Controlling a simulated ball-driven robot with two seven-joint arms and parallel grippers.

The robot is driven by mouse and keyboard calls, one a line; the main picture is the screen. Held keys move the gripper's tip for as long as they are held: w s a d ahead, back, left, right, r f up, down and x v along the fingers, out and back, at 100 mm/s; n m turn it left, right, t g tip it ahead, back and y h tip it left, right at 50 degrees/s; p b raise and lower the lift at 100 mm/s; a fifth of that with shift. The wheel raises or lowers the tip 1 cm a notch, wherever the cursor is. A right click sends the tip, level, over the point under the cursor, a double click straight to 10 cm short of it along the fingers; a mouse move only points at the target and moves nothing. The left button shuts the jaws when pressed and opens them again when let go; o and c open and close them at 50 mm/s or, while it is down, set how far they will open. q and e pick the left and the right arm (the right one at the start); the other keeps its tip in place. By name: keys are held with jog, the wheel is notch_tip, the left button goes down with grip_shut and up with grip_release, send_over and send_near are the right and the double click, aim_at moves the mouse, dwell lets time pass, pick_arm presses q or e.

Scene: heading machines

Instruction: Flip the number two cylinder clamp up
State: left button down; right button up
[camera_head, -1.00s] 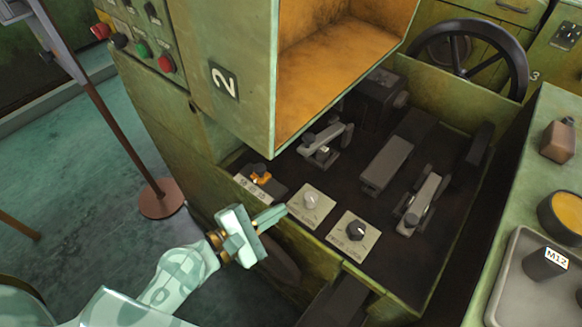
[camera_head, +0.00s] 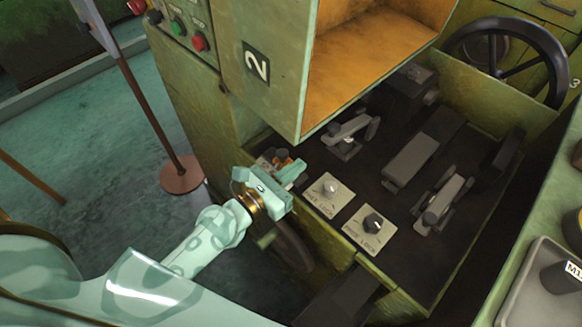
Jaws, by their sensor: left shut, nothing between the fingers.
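The machine marked 2 (camera_head: 256,64) is a green cabinet with an open orange-lined box above a dark recessed bed. Two grey lever clamps lie low in the bed: one clamp (camera_head: 347,133) at the back left and another clamp (camera_head: 443,202) at the right. I cannot tell which is the cylinder clamp. My left gripper (camera_head: 294,174) is shut and empty at the bed's near left edge, in front of a small orange-and-black switch (camera_head: 283,157) that it partly hides. I cannot tell whether they touch. My right gripper is not in view.
The box's lower corner overhangs the bed. A black handwheel (camera_head: 510,62) stands behind. A grey tray (camera_head: 510,285) is at right.

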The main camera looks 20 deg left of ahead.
aim_at(325, 139)
pick_arm(q)
jog(key=x, duration=0.6)
jog(key=shift+w+d+p, duration=0.2)
jog(key=shift+w+p, duration=0.15)
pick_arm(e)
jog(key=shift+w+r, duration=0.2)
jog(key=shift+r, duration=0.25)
